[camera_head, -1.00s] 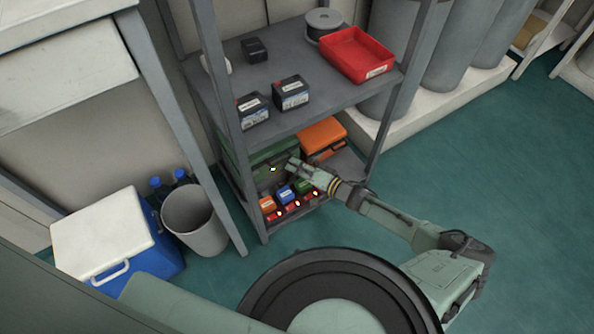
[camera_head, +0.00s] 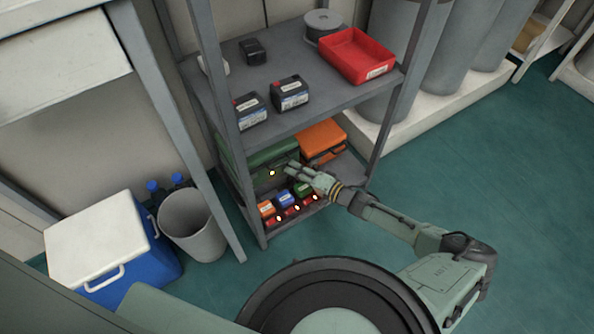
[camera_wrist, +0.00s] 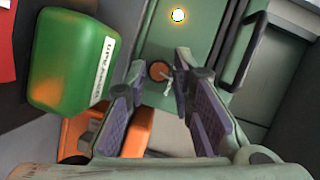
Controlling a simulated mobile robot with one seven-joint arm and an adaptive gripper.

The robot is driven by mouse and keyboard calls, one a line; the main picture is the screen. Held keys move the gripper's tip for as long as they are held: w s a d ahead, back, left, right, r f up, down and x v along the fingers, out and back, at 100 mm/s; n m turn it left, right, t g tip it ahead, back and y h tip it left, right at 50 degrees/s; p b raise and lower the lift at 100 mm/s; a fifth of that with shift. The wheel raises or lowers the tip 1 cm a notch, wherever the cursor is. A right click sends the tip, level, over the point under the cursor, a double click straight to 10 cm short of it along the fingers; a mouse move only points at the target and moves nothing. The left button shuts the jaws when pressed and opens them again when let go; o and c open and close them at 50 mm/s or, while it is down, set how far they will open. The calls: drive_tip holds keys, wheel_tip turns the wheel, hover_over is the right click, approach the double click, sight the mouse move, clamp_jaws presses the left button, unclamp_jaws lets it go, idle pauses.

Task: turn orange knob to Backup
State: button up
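A round orange-brown knob (camera_wrist: 159,70) shows on a pale green face (camera_wrist: 185,40) in the wrist view. A small grey piece, perhaps a key or lever, is beside it. My gripper (camera_head: 291,171) is on the lower shelf, in front of a dark green box (camera_head: 265,158). In the wrist view its two purple-padded fingers are apart, one to each side of the knob, with nothing held. I cannot tell whether the fingertips touch the face. No Backup marking is readable, and the knob is too small to make out in the head view.
A green labelled block (camera_wrist: 72,60) and an orange one (camera_wrist: 100,135) are left of my fingers in the wrist view; a black handle (camera_wrist: 244,55) is right. An orange case (camera_head: 322,139) shares the lower shelf. The shelf above (camera_head: 330,103) overhangs; a grey post (camera_head: 378,135) stands right.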

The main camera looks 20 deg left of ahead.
drive_tip(key=o, duration=0.3)
drive_tip(key=shift+o, duration=0.2)
